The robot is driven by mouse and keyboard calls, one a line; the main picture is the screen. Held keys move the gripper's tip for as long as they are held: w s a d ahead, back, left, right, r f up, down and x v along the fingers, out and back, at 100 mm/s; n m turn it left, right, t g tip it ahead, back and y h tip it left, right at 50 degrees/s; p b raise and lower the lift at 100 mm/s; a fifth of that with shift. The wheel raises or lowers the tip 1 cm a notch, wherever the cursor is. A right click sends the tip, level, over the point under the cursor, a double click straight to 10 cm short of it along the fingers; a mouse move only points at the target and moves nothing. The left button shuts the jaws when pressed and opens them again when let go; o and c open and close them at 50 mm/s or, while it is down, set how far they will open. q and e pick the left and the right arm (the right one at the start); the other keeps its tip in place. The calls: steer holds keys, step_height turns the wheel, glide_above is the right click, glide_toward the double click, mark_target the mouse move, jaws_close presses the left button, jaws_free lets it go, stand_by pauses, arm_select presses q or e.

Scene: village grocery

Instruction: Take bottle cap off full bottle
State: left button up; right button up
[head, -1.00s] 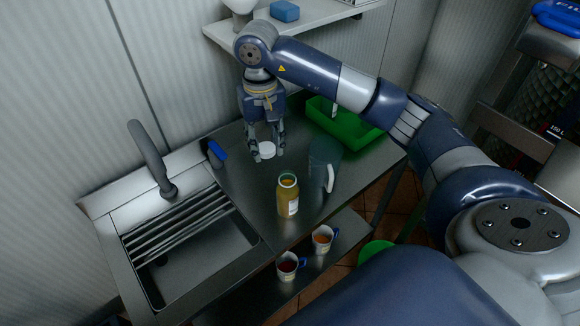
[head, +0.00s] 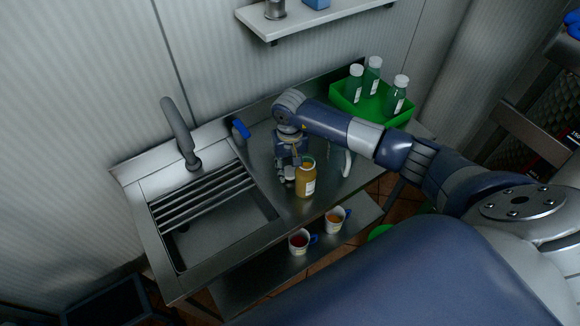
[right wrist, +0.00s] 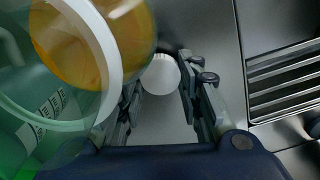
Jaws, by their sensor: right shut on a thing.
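The full bottle (head: 306,184), with yellow-orange contents and a pale label, stands upright on the steel table in the head view. Its mouth looks open, with no cap on it. It also shows at the upper left of the right wrist view (right wrist: 95,45), partly behind a clear rim. My right gripper (head: 287,176) is just left of the bottle. In the right wrist view, my right gripper (right wrist: 160,85) is shut on the round white bottle cap (right wrist: 160,74). The cap is hard to make out in the head view. My left gripper is not in view.
A green crate (head: 372,112) holds three white-capped bottles at the back right. The sink (head: 220,232) is on the left. Two cups (head: 299,241) stand on the lower shelf.

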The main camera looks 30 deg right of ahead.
steer(key=shift+f, duration=0.4)
steer(key=shift+f+b, duration=0.2)
steer(key=shift+b, duration=0.1)
steer(key=o, duration=1.2)
steer(key=shift+c, duration=0.2)
steer(key=shift+r, duration=0.1)
